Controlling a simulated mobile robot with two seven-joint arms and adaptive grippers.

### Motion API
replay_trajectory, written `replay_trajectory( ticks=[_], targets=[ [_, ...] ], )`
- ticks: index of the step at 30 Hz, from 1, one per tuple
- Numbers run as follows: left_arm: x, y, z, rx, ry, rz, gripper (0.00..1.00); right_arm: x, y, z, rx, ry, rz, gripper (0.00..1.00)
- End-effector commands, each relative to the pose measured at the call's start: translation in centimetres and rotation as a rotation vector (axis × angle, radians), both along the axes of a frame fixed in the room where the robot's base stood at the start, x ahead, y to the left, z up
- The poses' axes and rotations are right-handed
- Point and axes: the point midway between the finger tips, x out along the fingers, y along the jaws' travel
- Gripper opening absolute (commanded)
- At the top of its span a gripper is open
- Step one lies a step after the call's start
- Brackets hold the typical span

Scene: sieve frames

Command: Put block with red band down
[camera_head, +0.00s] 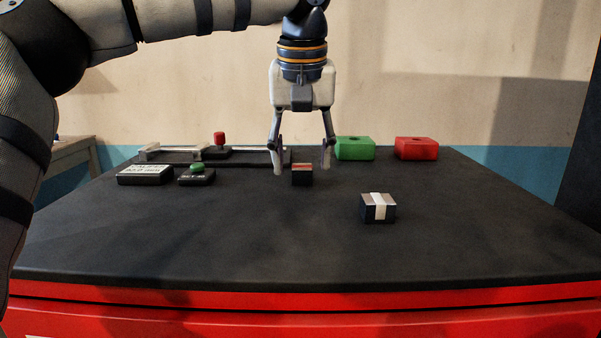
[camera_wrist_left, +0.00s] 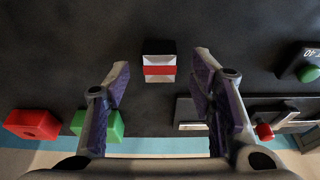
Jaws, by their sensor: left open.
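The block with the red band (camera_head: 302,175) rests on the black table top, near the middle. Its top is silvery with a red stripe, and its sides are dark. My left gripper (camera_head: 302,168) is open and points down, with its fingers apart. In the head view the block appears between and just below the fingertips. In the left wrist view the block with the red band (camera_wrist_left: 159,64) lies beyond the two open fingers (camera_wrist_left: 160,85), and neither finger touches it. My right gripper is not in view.
A block with a white band (camera_head: 378,208) sits nearer, to the right. Green (camera_head: 354,148) and red (camera_head: 416,148) blocks with holes stand at the back right. A frame with rails (camera_head: 170,156), a red knob (camera_head: 219,139), a green button box (camera_head: 197,174) and a labelled box (camera_head: 146,175) are left.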

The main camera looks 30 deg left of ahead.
Motion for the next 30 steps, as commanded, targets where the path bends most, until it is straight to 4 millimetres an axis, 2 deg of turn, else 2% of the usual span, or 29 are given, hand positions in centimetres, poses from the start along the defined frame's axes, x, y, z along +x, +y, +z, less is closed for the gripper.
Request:
replay_trajectory(
  ticks=[3,9,15,16,25,28,30],
  targets=[
    [0.3,0.2,-1.1,0.0,0.002,0.001,0.5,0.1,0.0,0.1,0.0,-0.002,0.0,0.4],
    [0.3,0.2,-1.2,0.0,0.001,0.001,0.48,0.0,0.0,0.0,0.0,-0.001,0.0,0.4],
    [0.3,0.2,-1.2,0.0,0.001,0.001,0.02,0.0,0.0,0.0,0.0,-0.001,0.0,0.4],
    [0.3,0.2,-1.2,0.0,0.001,0.001,0.0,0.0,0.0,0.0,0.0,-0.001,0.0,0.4],
    [0.4,0.2,-0.9,0.001,0.0,0.001,0.0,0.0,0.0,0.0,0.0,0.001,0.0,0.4],
    [0.5,0.1,0.5,0.0,-0.002,0.003,0.0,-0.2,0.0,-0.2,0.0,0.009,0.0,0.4],
    [0.3,0.0,2.4,-0.002,-0.002,0.001,0.0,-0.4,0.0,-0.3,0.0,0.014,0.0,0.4]
  ],
)
